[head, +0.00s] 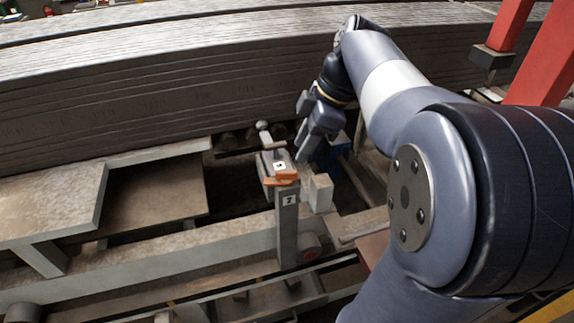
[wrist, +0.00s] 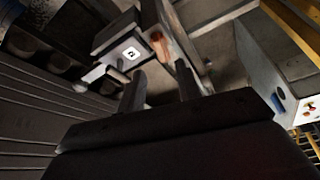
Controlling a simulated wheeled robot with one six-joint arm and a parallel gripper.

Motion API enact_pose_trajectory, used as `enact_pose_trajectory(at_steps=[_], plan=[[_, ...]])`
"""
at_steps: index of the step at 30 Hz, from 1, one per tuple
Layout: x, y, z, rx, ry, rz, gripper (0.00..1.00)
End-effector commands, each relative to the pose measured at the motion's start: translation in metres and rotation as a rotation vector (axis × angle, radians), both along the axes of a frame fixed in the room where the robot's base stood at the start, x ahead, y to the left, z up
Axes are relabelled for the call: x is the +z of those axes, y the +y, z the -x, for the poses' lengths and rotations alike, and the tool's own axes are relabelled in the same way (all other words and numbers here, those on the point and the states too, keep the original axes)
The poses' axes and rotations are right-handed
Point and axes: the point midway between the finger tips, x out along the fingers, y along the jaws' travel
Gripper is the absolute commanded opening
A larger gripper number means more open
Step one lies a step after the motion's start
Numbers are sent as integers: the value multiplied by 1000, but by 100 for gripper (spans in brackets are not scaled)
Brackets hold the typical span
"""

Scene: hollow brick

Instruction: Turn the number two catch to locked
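An orange catch (head: 286,178) sits on top of a grey post (head: 288,225). A white label on the post's front seems to read 2, and a smaller white label is on top beside the catch. In the wrist view the orange catch (wrist: 160,45) lies beyond the fingertips, near a white marker (wrist: 131,53). My gripper (head: 303,153) is just behind and right of the post top, pointing down. In the wrist view my gripper (wrist: 160,82) shows two fingers apart with nothing between them. It looks apart from the catch. Which setting the catch is at cannot be told.
A pale block (head: 318,192) is right of the post. Stacked ribbed boards (head: 150,90) fill the back. A box with coloured marks (wrist: 285,85) is at right in the wrist view.

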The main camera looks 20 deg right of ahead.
Motion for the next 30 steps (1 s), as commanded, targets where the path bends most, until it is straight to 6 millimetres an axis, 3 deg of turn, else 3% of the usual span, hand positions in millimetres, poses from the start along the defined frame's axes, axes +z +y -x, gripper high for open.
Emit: enact_pose_trajectory(at_steps=[6,12,24,30], plan=[[-39,17,-4,2,4,0,33],[-63,26,-7,1,2,0,33],[-70,28,-8,-1,0,1,33],[-70,28,-8,-1,0,1,16]])
